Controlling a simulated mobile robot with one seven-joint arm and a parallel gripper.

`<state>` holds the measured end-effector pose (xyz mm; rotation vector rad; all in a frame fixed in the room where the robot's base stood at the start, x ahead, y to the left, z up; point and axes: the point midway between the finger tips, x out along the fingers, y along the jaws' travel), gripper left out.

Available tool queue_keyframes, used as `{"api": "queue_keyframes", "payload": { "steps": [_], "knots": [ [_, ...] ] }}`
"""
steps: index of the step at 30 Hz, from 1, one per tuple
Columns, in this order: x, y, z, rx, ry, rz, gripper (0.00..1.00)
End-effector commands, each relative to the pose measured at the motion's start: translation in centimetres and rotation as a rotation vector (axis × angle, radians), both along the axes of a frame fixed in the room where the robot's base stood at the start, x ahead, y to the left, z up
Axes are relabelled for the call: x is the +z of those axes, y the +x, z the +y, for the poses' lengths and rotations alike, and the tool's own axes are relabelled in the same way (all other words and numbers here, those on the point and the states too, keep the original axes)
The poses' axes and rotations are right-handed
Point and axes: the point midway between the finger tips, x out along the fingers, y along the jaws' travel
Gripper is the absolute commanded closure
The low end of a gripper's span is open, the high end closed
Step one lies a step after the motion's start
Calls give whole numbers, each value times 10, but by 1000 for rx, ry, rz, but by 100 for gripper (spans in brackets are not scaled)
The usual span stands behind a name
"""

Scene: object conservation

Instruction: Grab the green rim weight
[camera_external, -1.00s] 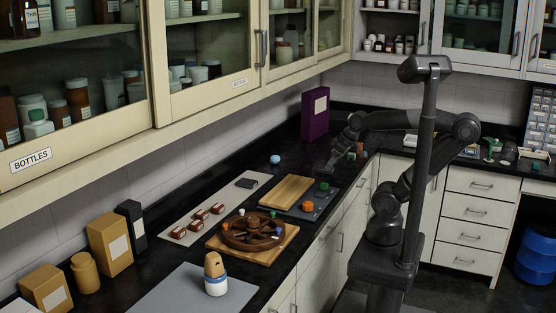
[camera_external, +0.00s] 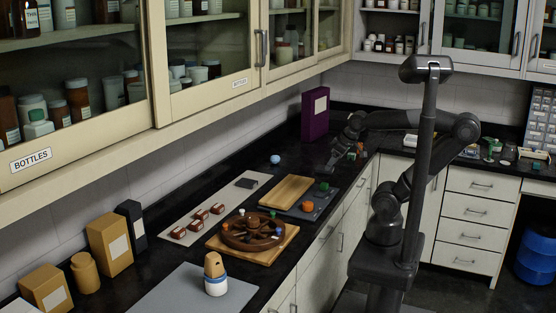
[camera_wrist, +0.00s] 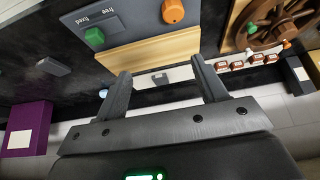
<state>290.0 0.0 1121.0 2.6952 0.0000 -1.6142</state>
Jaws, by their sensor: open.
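A small green weight (camera_external: 272,214) sits on the rim of a brown spoked wheel (camera_external: 236,238), which lies on a wooden board. In the wrist view, the wheel (camera_wrist: 262,28) is at the upper right, with the green piece (camera_wrist: 251,28) on it. A separate green knob (camera_external: 324,186) stands on a grey panel; it also shows in the wrist view (camera_wrist: 94,37) beside the words "free" and "fixed". My gripper (camera_wrist: 160,70) is open and empty. In the external view, my gripper (camera_external: 333,164) is beyond the panel, apart from the wheel.
Several brown pieces (camera_external: 202,214) lie on a pale strip left of the wheel. A purple box (camera_external: 315,113) stands near the wall. A wooden-topped white object (camera_external: 215,276) stands in front.

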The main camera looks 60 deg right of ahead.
Motion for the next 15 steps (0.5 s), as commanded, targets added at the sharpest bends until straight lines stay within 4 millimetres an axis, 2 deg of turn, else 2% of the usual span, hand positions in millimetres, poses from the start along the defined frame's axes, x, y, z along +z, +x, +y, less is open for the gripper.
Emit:
{"api": "queue_keyframes", "payload": {
  "steps": [9,11,15],
  "knots": [
    [2,3,-2,-18,6,2,38],
    [5,9,-5,-54,19,8,38],
    [20,35,-25,-235,82,35,38]
  ]
}}
